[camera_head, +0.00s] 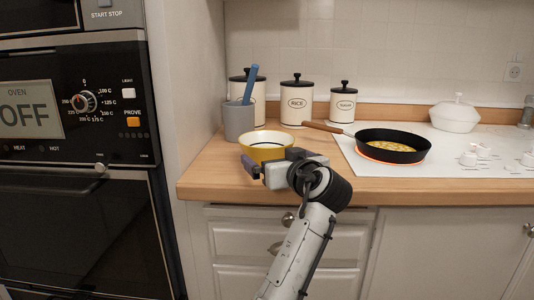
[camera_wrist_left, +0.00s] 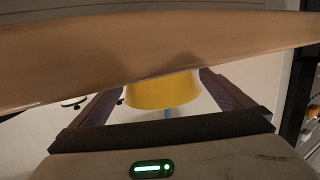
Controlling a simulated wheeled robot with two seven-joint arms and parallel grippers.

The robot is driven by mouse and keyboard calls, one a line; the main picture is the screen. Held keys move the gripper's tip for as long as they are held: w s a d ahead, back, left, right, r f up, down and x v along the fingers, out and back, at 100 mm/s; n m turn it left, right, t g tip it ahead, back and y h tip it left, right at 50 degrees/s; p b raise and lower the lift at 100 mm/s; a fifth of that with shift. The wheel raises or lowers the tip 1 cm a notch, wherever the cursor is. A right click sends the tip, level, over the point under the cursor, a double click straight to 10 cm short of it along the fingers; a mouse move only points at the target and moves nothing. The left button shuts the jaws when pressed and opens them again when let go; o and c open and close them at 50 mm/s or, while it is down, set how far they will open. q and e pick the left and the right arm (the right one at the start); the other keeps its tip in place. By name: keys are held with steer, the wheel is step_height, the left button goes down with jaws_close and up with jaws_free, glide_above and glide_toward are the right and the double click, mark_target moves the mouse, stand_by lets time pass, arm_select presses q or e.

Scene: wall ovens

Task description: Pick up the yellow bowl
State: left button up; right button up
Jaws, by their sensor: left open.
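The yellow bowl (camera_head: 262,153), with a pale inside, stands upright near the front edge of the wooden counter. My left gripper (camera_head: 268,160) is at the near side of the bowl, its two dark fingers spread and nothing held. The gripper hides part of the bowl's near side in the head view. In the left wrist view, which looks upside down, the bowl (camera_wrist_left: 163,91) lies between the two fingers of the left gripper (camera_wrist_left: 163,84). I cannot tell whether a finger touches it. My right gripper is out of view.
A grey pot (camera_head: 238,120) with a blue-handled utensil stands behind the bowl. Canisters (camera_head: 297,103) line the back. A black pan (camera_head: 393,147) sits on a glowing burner, its wooden handle reaching toward the bowl. The counter edge (camera_wrist_left: 60,75) crosses the wrist view.

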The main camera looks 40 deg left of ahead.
arm_select(q)
steer(key=x, duration=0.3)
steer(key=shift+w+a, duration=0.15)
steer(key=c, duration=0.9)
steer(key=shift+r, duration=0.15)
steer(key=shift+c, duration=0.2)
steer(key=shift+r, duration=0.1)
steer(key=shift+c, duration=0.2)
